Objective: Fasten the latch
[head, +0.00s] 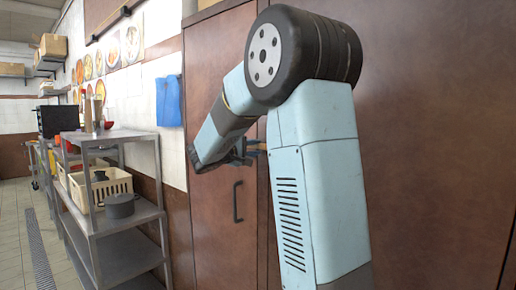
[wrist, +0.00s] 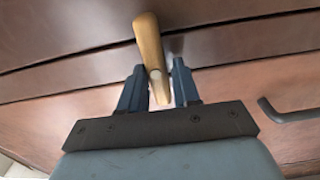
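The latch (wrist: 150,45) is a tan, wood-coloured bar on the brown cabinet front, seen in the wrist view. It lies across a dark strip between door panels, tilted slightly in the picture. My gripper (wrist: 158,80) is open, with its two dark fingers on either side of the latch's near end. Narrow gaps show beside the bar, and I cannot tell whether either finger touches it. In the head view my gripper (head: 245,152) is at the cabinet front, with a small tan part of the latch (head: 252,143) showing; my arm hides some of the area.
A dark door handle (head: 237,202) stands below my gripper. The brown cabinet doors (head: 430,130) fill the right side. A metal shelf rack (head: 125,244) with a cream crate (head: 98,185) and grey pot (head: 120,206) stands left. Tiled floor (head: 20,235) is open at far left.

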